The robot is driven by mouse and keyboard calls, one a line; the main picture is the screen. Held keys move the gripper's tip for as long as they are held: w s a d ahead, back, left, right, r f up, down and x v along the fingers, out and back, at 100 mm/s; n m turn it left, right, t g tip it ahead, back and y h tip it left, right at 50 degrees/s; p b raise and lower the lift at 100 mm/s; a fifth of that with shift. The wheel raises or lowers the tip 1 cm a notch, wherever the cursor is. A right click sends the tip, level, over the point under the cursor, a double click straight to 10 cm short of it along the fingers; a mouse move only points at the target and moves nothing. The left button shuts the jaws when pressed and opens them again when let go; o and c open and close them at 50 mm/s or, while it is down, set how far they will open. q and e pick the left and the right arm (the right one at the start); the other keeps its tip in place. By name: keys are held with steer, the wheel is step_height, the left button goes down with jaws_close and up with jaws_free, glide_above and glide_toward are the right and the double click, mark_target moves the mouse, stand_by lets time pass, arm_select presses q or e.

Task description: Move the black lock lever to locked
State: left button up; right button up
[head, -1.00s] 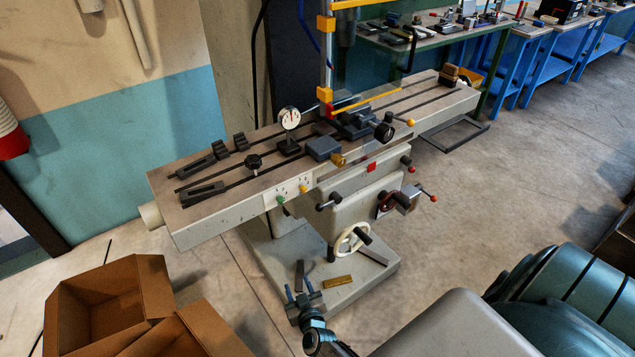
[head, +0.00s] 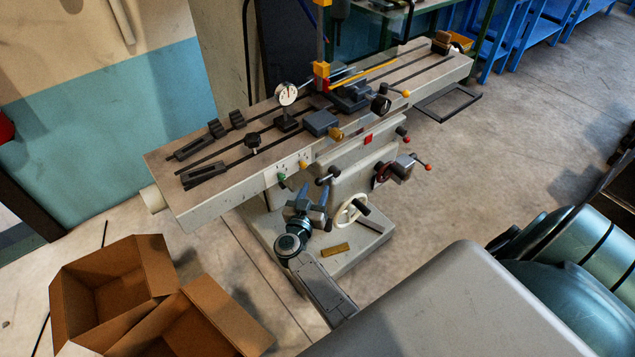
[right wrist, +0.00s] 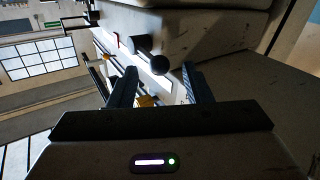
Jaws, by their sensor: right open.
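A black lever (head: 323,180) with a rounded knob sticks out from the front of the grey milling machine, below the table edge. My right gripper (head: 312,192) is open and empty, just below the lever in the head view. In the right wrist view its two fingers (right wrist: 158,72) stand wide apart. I cannot tell whether it touches anything. My left gripper is not in view.
A white handwheel (head: 345,212) is close right of my gripper. A crank with a red ball (head: 428,167) and a second black handle (head: 403,132) stick out farther right. The machine's table (head: 220,195) overhangs above. Open cardboard boxes (head: 105,255) stand lower left.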

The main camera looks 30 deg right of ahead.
steer(key=shift+x, duration=0.9)
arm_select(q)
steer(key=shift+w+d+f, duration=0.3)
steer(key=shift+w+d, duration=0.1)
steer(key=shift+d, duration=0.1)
arm_select(e)
steer(key=shift+r, duration=0.1)
steer(key=shift+c, duration=0.3)
jaws_close()
arm_select(q)
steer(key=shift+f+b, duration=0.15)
steer(key=shift+b, duration=0.15)
